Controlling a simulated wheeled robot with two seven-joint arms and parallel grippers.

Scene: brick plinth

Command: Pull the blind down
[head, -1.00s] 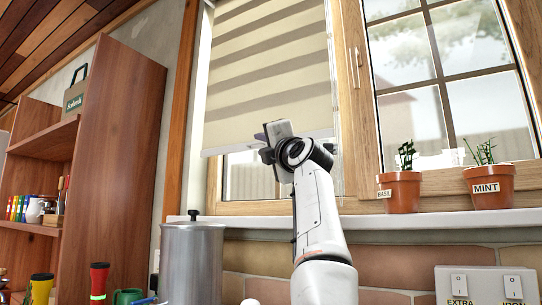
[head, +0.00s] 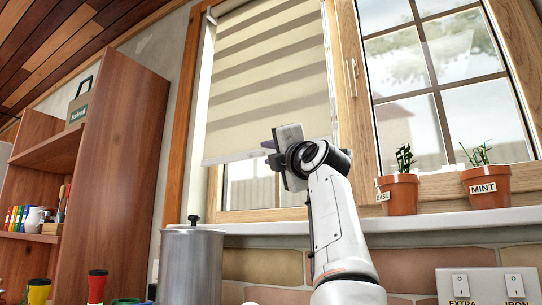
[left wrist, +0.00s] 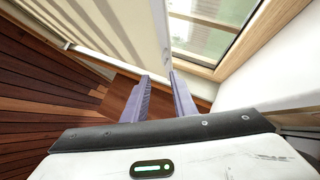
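The blind (head: 268,65) is a cream cloth with darker stripes. It hangs over the upper part of the left window, and glass shows below it. Its pale bottom rail (head: 230,158) runs behind my left gripper (head: 269,151), which is at the rail's height. In the left wrist view the blind (left wrist: 105,25) fills the upper left. Its edge comes down toward the two grey-violet fingers of my left gripper (left wrist: 160,100). The fingers stand apart with a gap between them. I cannot tell whether they touch the rail. My right gripper is not in view.
Basil (head: 399,195) and mint (head: 487,189) pots stand on the sill (head: 430,219) to the right. A metal canister (head: 190,265) stands below the blind. A wooden shelf (head: 118,150) is at the left. A switch plate (head: 488,285) is at the lower right.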

